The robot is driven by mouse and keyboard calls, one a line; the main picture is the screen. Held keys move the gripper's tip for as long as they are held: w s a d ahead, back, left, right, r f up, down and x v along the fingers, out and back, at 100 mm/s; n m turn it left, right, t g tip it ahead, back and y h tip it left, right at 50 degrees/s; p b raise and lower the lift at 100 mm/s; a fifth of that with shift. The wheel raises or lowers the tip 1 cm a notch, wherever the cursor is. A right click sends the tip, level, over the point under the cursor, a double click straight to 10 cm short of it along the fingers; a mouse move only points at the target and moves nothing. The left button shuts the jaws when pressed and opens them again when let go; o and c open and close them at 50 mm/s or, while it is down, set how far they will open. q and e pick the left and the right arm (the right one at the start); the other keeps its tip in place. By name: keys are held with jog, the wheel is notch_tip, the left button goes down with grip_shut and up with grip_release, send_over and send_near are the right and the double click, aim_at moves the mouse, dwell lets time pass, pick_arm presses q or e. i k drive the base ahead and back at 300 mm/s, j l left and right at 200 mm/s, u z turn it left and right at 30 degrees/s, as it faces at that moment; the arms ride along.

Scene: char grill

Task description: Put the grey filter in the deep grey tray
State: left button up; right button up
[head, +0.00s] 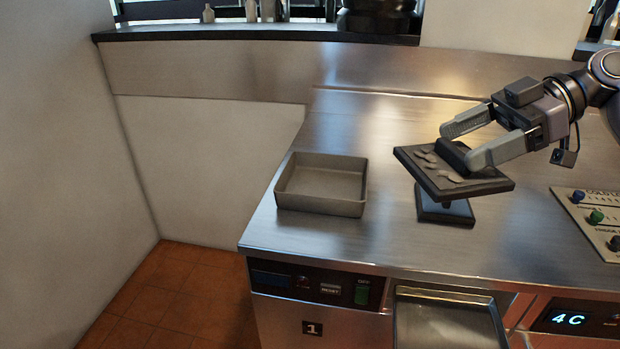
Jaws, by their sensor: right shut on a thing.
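A dark grey square piece with a raised block along its far side, which appears to be the filter (482,186), is at the right of the head view. Several small light grey flakes lie on it. My right gripper (466,146) is shut on its raised block, a finger on each side, and the piece is tilted. The deep grey tray (320,204) stands on the counter to the left, apart from the filter, and looks empty. My left gripper is not in view.
The steel counter (385,235) is clear between the tray and the filter. A dark shape (445,213) shows below the filter; I cannot tell whether it is a support or a reflection. A knob panel (590,222) is at the right. A shallow metal tray (448,325) juts out below the front edge.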

aim_at(324, 189)
jog(key=i+j, duration=0.75)
jog(key=i, duration=0.1)
